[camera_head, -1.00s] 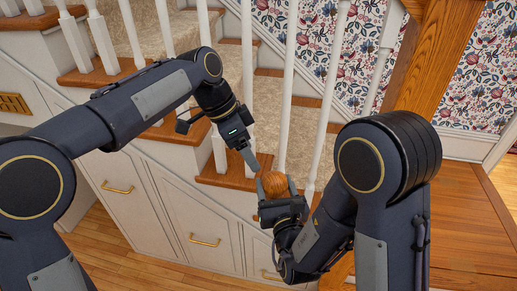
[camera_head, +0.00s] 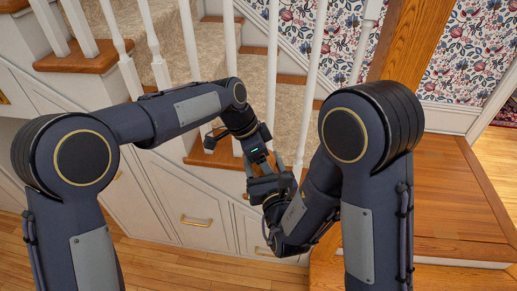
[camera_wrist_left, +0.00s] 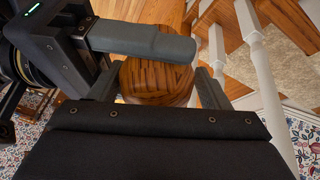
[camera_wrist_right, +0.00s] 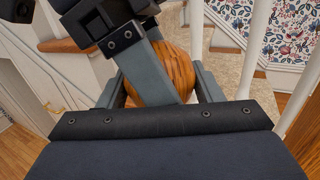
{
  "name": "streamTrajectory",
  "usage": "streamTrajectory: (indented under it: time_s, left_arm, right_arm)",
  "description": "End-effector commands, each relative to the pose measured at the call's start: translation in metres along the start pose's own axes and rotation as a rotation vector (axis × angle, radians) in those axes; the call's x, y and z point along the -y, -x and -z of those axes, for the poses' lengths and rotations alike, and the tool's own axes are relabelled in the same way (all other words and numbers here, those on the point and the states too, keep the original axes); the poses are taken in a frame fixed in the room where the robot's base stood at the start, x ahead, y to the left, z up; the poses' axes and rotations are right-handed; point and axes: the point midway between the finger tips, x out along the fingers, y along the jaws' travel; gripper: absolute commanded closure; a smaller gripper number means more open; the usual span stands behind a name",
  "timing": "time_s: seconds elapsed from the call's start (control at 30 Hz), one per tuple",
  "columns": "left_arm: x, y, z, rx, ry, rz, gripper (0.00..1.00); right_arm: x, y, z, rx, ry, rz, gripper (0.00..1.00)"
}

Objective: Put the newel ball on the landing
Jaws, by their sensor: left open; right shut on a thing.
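The newel ball, a round striped brown wooden ball, shows in the left wrist view (camera_wrist_left: 157,82) and the right wrist view (camera_wrist_right: 163,75). My right gripper (camera_head: 270,183) is shut on it and holds it up beside the stair balusters. My left gripper (camera_head: 260,160) is open at the ball, with its fingers on either side of it; contact is unclear.
White balusters (camera_head: 272,70) and carpeted stairs (camera_head: 215,50) stand just behind the grippers. White drawers with brass handles (camera_head: 196,221) are below the stairs. A thick wooden post (camera_head: 415,45) rises at the platform's back. Wooden floor lies at lower left.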

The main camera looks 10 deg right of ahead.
Motion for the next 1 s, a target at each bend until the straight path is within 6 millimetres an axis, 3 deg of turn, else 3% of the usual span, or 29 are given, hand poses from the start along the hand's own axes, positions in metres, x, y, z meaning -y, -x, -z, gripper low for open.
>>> streamTrajectory:
  time_s: [0.37,0.63,0.67,0.7,0.83,1.0]
  left_arm:
    - [0.0001,-0.0056,-0.0001,0.000,0.001,0.000,0.29]
    - [0.0013,-0.0050,-0.0005,-0.001,0.002,0.004,0.65]
    - [0.0015,-0.0046,-0.0004,-0.001,0.002,0.005,0.65]
    - [0.0017,-0.0046,-0.0005,-0.001,0.002,0.005,0.65]
    - [0.0011,-0.0048,-0.0003,-0.001,0.002,0.004,0.65]
    - [0.0005,-0.0049,-0.0001,-0.001,0.001,0.002,0.65]
  right_arm:
    - [0.0000,-0.0001,-0.0003,0.001,0.000,0.000,0.65]
    - [-0.0004,0.0003,-0.0002,0.001,0.000,-0.001,0.65]
    - [-0.0005,0.0004,-0.0002,0.000,0.000,-0.002,0.38]
    - [-0.0006,0.0003,-0.0003,0.001,0.000,-0.002,0.33]
    - [-0.0004,0.0002,-0.0002,0.000,0.000,-0.001,0.16]
    - [-0.0002,0.0001,-0.0002,0.000,0.000,-0.001,0.15]
